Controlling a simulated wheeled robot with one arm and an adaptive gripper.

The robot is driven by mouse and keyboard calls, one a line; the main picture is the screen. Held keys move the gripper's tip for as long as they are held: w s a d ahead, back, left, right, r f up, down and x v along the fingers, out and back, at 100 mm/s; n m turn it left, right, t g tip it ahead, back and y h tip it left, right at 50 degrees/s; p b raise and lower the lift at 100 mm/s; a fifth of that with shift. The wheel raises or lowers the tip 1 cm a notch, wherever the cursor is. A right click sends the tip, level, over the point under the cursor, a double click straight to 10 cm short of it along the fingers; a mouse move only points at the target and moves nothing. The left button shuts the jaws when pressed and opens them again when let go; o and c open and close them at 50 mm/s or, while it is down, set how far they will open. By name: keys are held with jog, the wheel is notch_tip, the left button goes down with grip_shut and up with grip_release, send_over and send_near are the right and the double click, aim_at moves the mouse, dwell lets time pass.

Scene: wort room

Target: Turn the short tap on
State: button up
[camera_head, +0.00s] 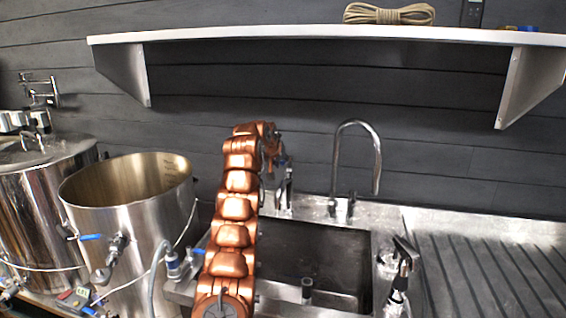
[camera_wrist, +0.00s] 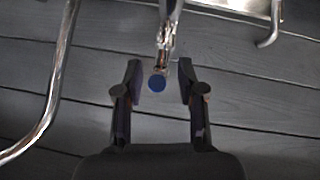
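A short chrome tap (camera_head: 284,192) stands at the back left of the sink, partly hidden by my copper-coloured arm. My gripper (camera_head: 272,150) is raised beside its upper part. In the wrist view, my gripper (camera_wrist: 160,72) is open, with two dark fingers apart. A chrome fitting (camera_wrist: 166,38) with a round blue end reaches down between the fingertips, with visible gaps on both sides; I see no grip on it. I cannot tell from these views whether the fingers touch it or how deep it sits between them. No running water shows.
A tall gooseneck tap (camera_head: 376,150) stands right of the short tap, behind the sink (camera_head: 310,250). A shelf (camera_head: 330,34) with rope (camera_head: 388,14) overhangs the wall. Steel pots (camera_head: 130,220) stand at left. A grooved drainboard (camera_head: 490,270) lies at right. Curved chrome pipe (camera_wrist: 52,95) flanks the gripper.

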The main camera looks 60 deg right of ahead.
grip_shut()
dwell(0.5)
jog(key=shift+w+d, duration=0.15)
